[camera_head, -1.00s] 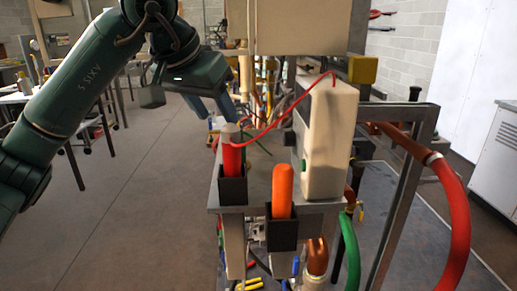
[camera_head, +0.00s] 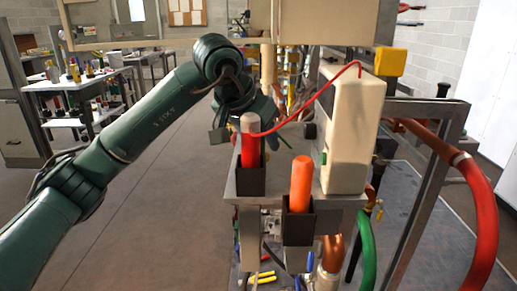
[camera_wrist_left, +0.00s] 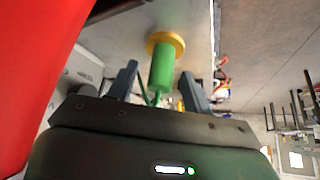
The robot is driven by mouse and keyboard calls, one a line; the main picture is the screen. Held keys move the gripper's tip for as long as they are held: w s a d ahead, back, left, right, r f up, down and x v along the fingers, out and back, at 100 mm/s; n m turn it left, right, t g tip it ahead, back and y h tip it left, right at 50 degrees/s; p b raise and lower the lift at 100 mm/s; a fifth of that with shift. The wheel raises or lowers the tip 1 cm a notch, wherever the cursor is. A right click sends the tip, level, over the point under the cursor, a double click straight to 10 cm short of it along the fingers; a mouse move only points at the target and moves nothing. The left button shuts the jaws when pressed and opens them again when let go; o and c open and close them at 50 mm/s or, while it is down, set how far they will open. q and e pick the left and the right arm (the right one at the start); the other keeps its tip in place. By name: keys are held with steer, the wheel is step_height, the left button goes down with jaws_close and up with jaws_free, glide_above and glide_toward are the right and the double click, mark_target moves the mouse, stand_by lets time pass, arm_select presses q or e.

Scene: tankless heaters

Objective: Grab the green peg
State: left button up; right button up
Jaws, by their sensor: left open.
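In the left wrist view, a green peg (camera_wrist_left: 162,75) sticks out of a round yellow collar (camera_wrist_left: 165,42) on a grey surface. My left gripper (camera_wrist_left: 160,70) is open, with one dark finger on each side of the peg. I see gaps between the fingers and the peg, so it is not clamped. In the head view my left gripper (camera_head: 262,112) is beyond the red handle, which partly hides it. I cannot make out the peg in that view. My right gripper is not in view.
A red handle (camera_head: 250,145) and an orange handle (camera_head: 301,185) stand in black holders at the bench front. A red wire arcs to a cream box (camera_head: 347,130). A large red shape (camera_wrist_left: 35,60) fills the wrist view's left side. Open floor (camera_head: 150,230) lies left of the bench.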

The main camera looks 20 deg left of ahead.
arm_select(q)
steer(key=shift+x, duration=0.95)
jaws_close()
